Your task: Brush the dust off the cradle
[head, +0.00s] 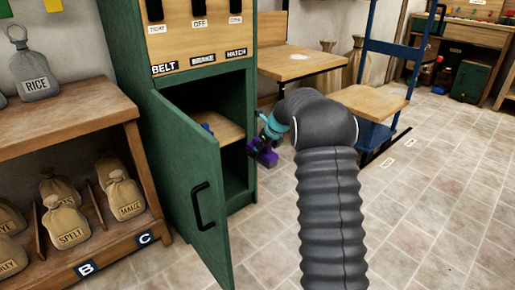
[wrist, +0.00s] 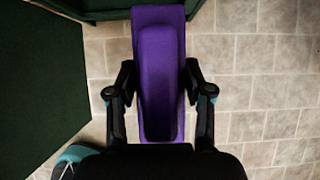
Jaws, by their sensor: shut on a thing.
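My gripper (head: 270,138) is in front of the open green cabinet, right of its door. It is shut on a purple brush-like thing (wrist: 160,30), long and block-shaped, which points away from the wrist between the two fingers (wrist: 159,85). Bristles cannot be made out. In the head view the purple thing (head: 265,155) is small and partly hidden by my arm. A pale dust-like patch (head: 299,57) lies on a wooden top (head: 318,67) behind my arm. I cannot tell for sure whether this top is the cradle.
The green cabinet (head: 237,195) has its door (head: 185,180) swung open toward me; a small blue thing (head: 207,127) sits on its inner shelf. A shelf of labelled sacks (head: 70,222) stands left. A blue-framed stand (head: 373,130) is right. Tiled floor at lower right is clear.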

